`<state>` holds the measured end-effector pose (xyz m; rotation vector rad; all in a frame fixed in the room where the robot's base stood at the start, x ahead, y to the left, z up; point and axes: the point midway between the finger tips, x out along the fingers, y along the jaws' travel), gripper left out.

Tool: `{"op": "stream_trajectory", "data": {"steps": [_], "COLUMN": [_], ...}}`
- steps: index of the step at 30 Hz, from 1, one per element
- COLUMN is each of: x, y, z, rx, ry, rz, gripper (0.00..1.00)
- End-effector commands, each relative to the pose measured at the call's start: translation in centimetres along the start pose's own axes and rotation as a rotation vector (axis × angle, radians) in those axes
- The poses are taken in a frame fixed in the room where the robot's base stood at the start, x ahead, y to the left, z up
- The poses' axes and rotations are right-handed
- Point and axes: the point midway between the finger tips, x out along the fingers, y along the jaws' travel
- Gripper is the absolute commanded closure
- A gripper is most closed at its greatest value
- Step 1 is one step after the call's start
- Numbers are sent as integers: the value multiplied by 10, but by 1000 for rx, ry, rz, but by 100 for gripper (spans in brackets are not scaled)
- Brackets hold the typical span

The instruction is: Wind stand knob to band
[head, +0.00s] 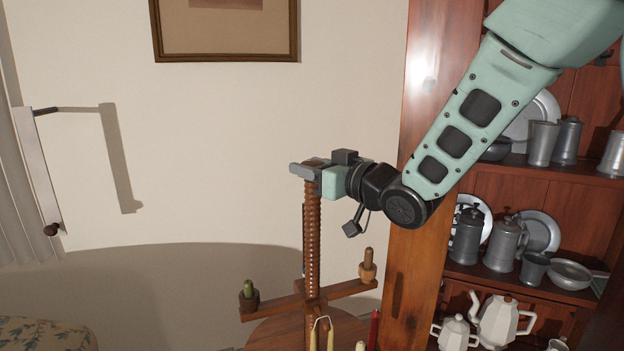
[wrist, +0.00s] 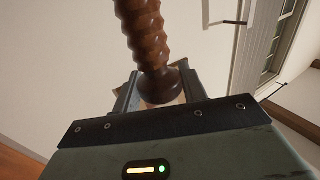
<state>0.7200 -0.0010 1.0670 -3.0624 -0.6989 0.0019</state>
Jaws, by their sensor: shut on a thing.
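The stand is a tall reddish-brown threaded wooden post (head: 312,238) rising from a round wooden table, with a wooden crossarm (head: 345,289) low on it. My gripper (head: 306,168) is at the top of the post, reaching in from the right, shut on the stand knob. In the wrist view the knob (wrist: 163,84) is a dark turned wooden piece between the two fingers of my gripper (wrist: 155,90), with the spiral thread (wrist: 145,35) running away beyond it. The fingers hide part of the knob. I cannot make out the band on the post.
A cabinet of pewter (head: 505,240) and white teapots (head: 500,318) stands at right. Left of the post is clear.

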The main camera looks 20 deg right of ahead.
Motion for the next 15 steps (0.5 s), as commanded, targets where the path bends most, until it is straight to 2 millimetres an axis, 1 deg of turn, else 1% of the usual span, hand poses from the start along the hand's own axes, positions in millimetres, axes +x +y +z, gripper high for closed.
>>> {"op": "stream_trajectory", "data": {"steps": [1, 15], "x": [0, 1], "y": [5, 3], "z": [1, -3], "rx": [-1, 1], "ry": [1, -2], "rz": [-33, -471], "gripper": [81, 81]}}
